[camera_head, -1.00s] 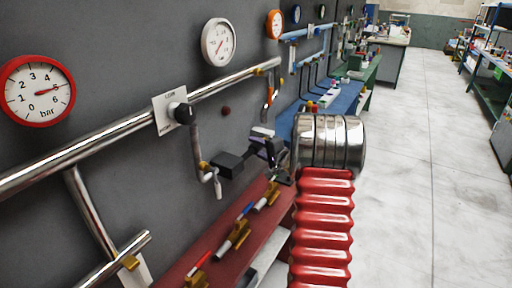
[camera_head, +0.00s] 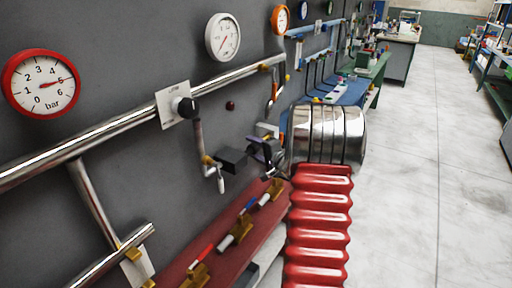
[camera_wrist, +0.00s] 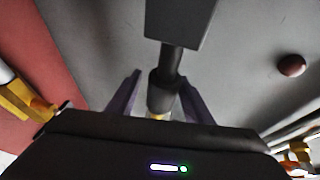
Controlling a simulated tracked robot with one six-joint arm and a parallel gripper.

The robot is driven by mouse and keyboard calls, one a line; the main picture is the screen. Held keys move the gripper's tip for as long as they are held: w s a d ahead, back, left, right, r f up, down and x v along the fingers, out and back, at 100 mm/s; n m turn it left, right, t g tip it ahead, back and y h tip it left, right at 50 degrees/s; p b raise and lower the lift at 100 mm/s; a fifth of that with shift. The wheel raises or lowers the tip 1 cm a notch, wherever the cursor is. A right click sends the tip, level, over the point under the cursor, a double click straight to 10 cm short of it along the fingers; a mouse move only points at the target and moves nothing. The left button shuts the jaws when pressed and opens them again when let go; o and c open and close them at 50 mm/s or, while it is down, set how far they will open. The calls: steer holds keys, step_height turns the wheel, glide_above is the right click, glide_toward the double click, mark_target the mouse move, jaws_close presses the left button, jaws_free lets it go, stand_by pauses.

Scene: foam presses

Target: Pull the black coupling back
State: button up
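A dark block (camera_head: 231,160) sticks out from the wall pipework in the head view. In the wrist view the same block (camera_wrist: 180,22) has a dark stem leading down to a black coupling (camera_wrist: 167,80), with a brass-coloured part (camera_wrist: 160,102) below it. My gripper (camera_head: 268,152) is at the stem end of the block. Its two purple fingers (camera_wrist: 160,78) stand either side of the coupling in the wrist view. A gap shows at the left finger; the right one looks close to the coupling. Contact there cannot be told.
A hanging metal pipe with a valve (camera_head: 208,160) is just left of the block. A red shelf (camera_head: 218,250) with several brass fittings runs below. Gauges (camera_head: 222,38) and a long pipe (camera_head: 120,122) line the wall. The floor (camera_head: 405,200) to the right is clear.

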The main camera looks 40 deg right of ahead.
steer(key=shift+o, duration=0.4)
steer(key=shift+d+r, duration=0.1)
steer(key=shift+r, duration=0.05)
steer(key=shift+s+r, duration=0.15)
steer(key=shift+s, duration=0.4)
steer(key=v, duration=1.2)
steer(key=shift+s, duration=0.3)
steer(key=shift+m, duration=0.3)
